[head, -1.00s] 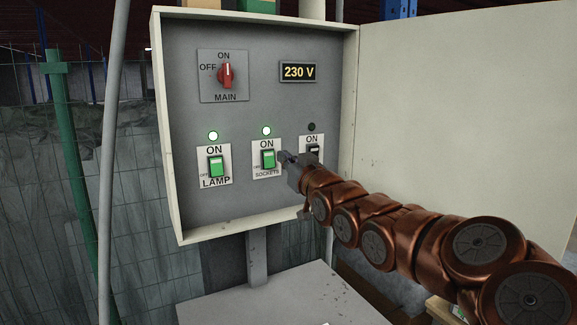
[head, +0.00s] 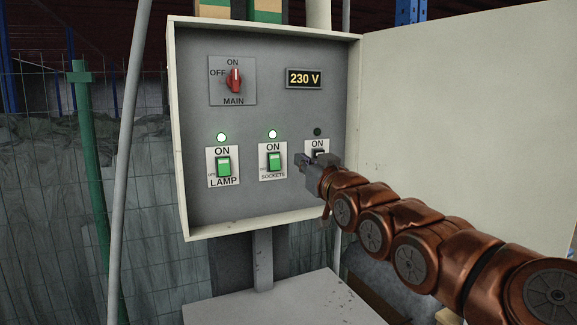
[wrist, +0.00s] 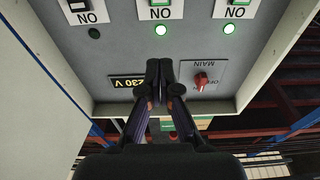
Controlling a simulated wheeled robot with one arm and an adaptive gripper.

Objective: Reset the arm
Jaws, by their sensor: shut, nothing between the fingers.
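My gripper (head: 302,160) is shut and empty in front of the open electrical box, between the sockets switch (head: 273,162) and the third switch (head: 318,149). The third switch is partly hidden behind it in the head view. In the wrist view my gripper (wrist: 159,66) shows with its fingers together. The lamp switch (head: 223,166) and the sockets switch are green, with lit lamps above them. The lamp above the third switch is dark. The red main knob (head: 233,80) points up to ON. The display (head: 304,78) reads 230 V.
The box's open door (head: 455,110) stands at the right, behind my arm. A grey platform (head: 270,305) lies below the box. A thin pole (head: 125,150) and a green fence post (head: 95,180) stand at the left.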

